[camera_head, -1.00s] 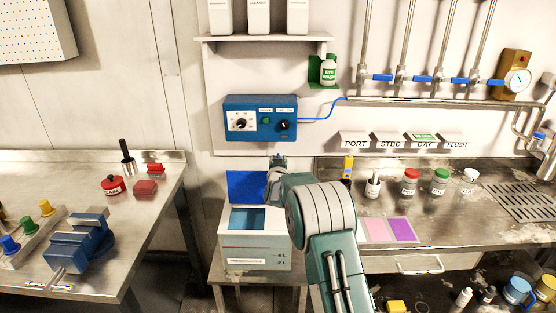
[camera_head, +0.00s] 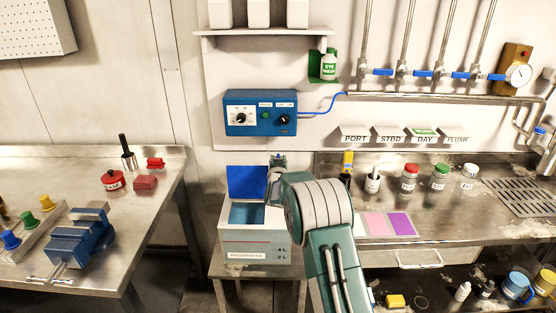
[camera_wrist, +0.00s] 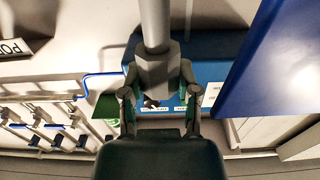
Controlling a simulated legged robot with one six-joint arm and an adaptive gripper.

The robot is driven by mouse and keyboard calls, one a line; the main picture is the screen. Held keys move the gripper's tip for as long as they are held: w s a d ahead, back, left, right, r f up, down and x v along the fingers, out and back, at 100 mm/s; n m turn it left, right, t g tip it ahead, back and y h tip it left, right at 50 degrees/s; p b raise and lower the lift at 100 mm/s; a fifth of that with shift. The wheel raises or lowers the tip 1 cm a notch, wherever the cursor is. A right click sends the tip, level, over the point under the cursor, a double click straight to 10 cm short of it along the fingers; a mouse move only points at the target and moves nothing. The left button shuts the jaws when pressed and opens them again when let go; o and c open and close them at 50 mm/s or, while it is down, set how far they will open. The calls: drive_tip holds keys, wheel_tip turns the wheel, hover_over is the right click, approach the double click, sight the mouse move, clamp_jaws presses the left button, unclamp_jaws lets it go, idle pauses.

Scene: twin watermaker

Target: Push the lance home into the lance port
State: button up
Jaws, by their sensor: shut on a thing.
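In the wrist view my gripper (camera_wrist: 158,80) is shut on the grey block-shaped part of the lance (camera_wrist: 154,22), with one finger on each side. The lance's pale round rod runs from that block out of the top of the picture, so its far end is not seen. In the head view my arm reaches toward the white box (camera_head: 250,240) with the raised blue lid (camera_head: 246,181). The gripper's fingers and the lance cannot be made out there behind the arm. I cannot pick out the lance port in either view.
A blue control box (camera_head: 260,114) hangs on the wall above the white box. The left bench (camera_head: 150,220) holds a blue vise (camera_head: 78,240). The right bench holds bottles and pink and purple cards (camera_head: 400,224). In the wrist view the blue lid (camera_wrist: 285,60) stands close at the right.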

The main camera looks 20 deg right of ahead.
drive_tip(key=shift+f, duration=1.75)
drive_tip(key=o, duration=1)
drive_tip(key=shift+o, duration=0.2)
drive_tip(key=shift+f, duration=0.1)
drive_tip(key=shift+s, duration=0.15)
drive_tip(key=v, duration=1.1)
drive_tip(key=shift+s, duration=0.35)
drive_tip(key=shift+a, duration=0.15)
